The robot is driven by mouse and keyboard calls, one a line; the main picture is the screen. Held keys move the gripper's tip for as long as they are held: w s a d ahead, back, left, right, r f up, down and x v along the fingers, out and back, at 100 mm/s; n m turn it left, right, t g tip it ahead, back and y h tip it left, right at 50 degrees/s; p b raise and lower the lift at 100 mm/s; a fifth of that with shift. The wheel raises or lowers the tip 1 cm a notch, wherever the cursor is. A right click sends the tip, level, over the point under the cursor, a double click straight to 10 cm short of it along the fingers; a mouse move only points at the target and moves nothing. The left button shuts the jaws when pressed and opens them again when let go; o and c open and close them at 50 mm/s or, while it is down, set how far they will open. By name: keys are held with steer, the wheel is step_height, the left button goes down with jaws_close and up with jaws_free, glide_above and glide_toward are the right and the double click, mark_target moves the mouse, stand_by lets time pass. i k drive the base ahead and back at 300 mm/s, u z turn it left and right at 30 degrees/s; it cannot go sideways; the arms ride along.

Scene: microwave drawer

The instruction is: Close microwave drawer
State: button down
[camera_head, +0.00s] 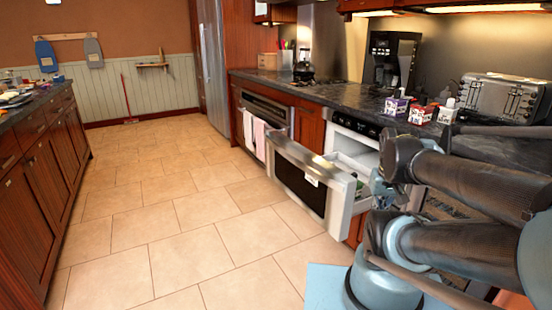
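The microwave drawer (310,186) is pulled out from the cabinet under the counter. Its steel-framed front with a dark window stands out over the floor, and a white label is on its face. Part of the pale drawer cavity (362,150) shows behind the front, below a black control strip. My arm comes in from the right and bends close to the right end of the drawer. My gripper (384,192) seems to be at the drawer's right end, largely hidden by my own arm links. Its fingers cannot be made out, nor whether it touches the drawer.
An oven (267,118) with hanging towels is built in further along the counter. The countertop (345,101) holds a toaster (497,96), a coffee maker (391,60), small boxes (396,105) and a kettle (304,66). The tiled floor (190,215) left of the drawer is clear, up to the opposite cabinets (45,165).

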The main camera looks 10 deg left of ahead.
mark_target(325, 191)
steer(key=z, duration=1.8)
steer(key=k, duration=1.2)
steer(key=u, duration=1.9)
steer(key=i, duration=1)
steer(key=z, duration=0.05)
